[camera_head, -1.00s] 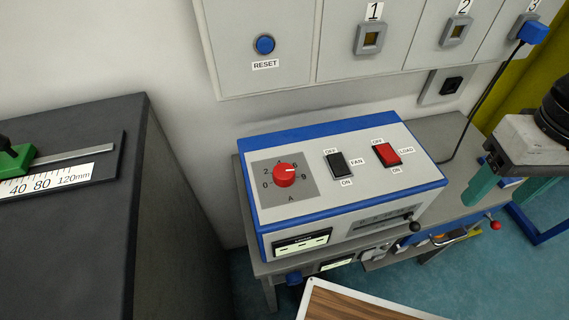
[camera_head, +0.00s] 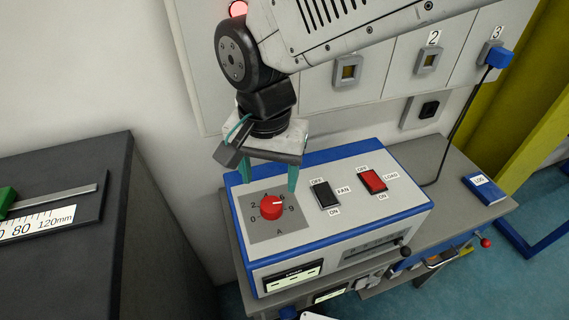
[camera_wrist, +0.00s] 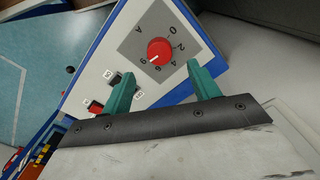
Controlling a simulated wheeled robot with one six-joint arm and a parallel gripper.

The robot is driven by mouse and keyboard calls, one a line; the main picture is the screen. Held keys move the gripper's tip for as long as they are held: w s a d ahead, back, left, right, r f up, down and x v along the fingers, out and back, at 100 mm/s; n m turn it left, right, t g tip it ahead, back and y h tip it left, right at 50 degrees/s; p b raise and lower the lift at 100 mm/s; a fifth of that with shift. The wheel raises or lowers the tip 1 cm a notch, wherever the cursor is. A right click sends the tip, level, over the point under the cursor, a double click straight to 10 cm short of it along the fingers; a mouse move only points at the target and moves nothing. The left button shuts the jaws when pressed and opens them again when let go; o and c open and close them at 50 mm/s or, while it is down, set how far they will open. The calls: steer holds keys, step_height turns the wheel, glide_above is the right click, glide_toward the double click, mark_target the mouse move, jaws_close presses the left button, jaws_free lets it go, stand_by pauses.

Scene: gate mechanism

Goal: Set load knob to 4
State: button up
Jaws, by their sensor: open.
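The knob also shows in the wrist view (camera_wrist: 159,52). My gripper (camera_head: 269,180) is open and empty, its teal fingers apart, above and behind the knob. In the wrist view my gripper's fingertips (camera_wrist: 160,74) stand either side of the knob's line, not touching it. The 4 is partly hard to read in the head view.
A black FAN switch (camera_head: 326,194) and a red LOAD switch (camera_head: 373,181) lie right of the knob. Wall panels (camera_head: 390,70) rise behind. A dark cabinet (camera_head: 70,240) with a slider scale stands left. A blue book (camera_head: 481,190) lies on the bench at right.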

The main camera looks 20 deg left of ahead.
mark_target(271, 204)
step_height(271, 204, down, 7)
stand_by(0.3)
steer(key=c, duration=1)
